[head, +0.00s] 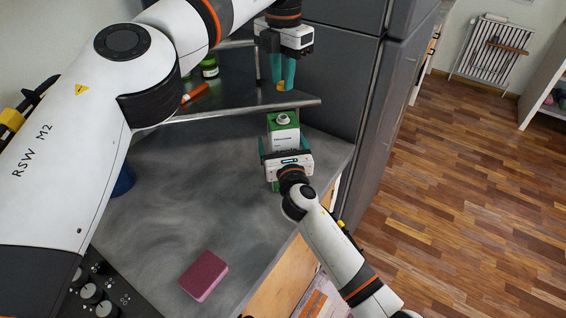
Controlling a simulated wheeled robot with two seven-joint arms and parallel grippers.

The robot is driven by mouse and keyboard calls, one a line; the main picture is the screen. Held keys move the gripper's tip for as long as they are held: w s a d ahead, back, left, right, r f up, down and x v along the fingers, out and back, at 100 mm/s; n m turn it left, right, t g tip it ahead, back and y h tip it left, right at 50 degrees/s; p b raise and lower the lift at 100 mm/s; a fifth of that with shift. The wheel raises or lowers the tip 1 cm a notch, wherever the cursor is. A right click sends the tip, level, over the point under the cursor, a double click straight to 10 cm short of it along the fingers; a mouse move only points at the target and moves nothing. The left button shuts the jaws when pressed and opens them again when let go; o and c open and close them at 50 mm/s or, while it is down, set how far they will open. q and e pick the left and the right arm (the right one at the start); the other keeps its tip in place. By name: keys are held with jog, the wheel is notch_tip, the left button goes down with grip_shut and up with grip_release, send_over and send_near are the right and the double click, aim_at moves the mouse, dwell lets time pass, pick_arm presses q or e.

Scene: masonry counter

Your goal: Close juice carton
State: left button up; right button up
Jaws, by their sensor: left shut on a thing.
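The juice carton (284,128) is green and white and stands upright at the right end of the grey counter. A pale round spout shows on its top. My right gripper (286,146) has its teal fingers on both sides of the carton, seemingly touching, and its body hides the lower front. My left gripper (282,84) points down above and behind the carton, clear of it. It is shut on a small yellow-orange thing (282,87), which looks like the cap and is mostly hidden by the fingers.
A metal-edged shelf (240,113) runs behind the carton, with a green-labelled jar (210,67) and an orange object (195,94). A pink sponge (204,275) lies at the front. A blue container (123,180) is partly hidden by my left arm. The counter's middle is clear.

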jog(key=shift+c, duration=0.2)
jog(key=c, duration=1.4)
pick_arm(q)
send_over(283, 117)
jog(key=shift+f, duration=2.45)
pick_arm(e)
jog(key=shift+c, duration=0.2)
pick_arm(q)
jog(key=shift+f, duration=0.9)
jog(key=shift+f, duration=0.55)
